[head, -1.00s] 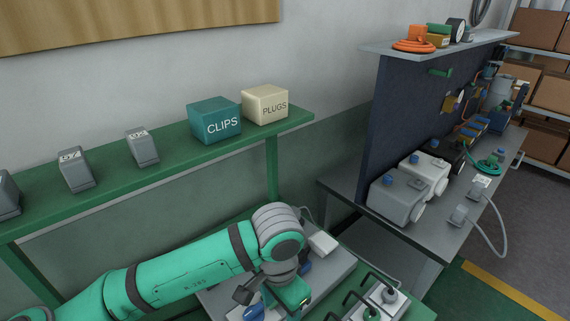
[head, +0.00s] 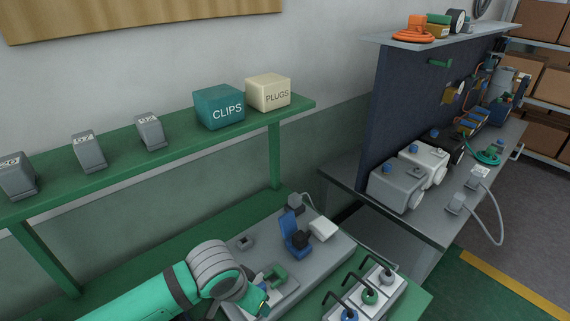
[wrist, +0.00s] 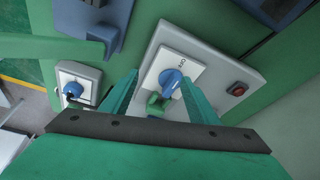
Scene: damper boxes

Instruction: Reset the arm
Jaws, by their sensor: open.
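My gripper (wrist: 160,88) is open in the wrist view, with its two green fingers apart and nothing held between them. A blue knob (wrist: 171,82) on a white plate shows beyond and between the fingertips, on a grey box (wrist: 225,68) with a red button. A small green part (wrist: 157,106) lies between the fingers in the picture; I cannot tell whether they touch it. In the head view my green arm reaches in from the bottom left, low over the bench, and its wrist hides most of the gripper.
A blue upright part (head: 291,236) and a white box (head: 322,230) stand on the grey base. Several hooked rods rise from white blocks (head: 387,288) at right. The green shelf (head: 180,146) holds grey boxes, a CLIPS box (head: 219,106) and a PLUGS box (head: 268,92).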

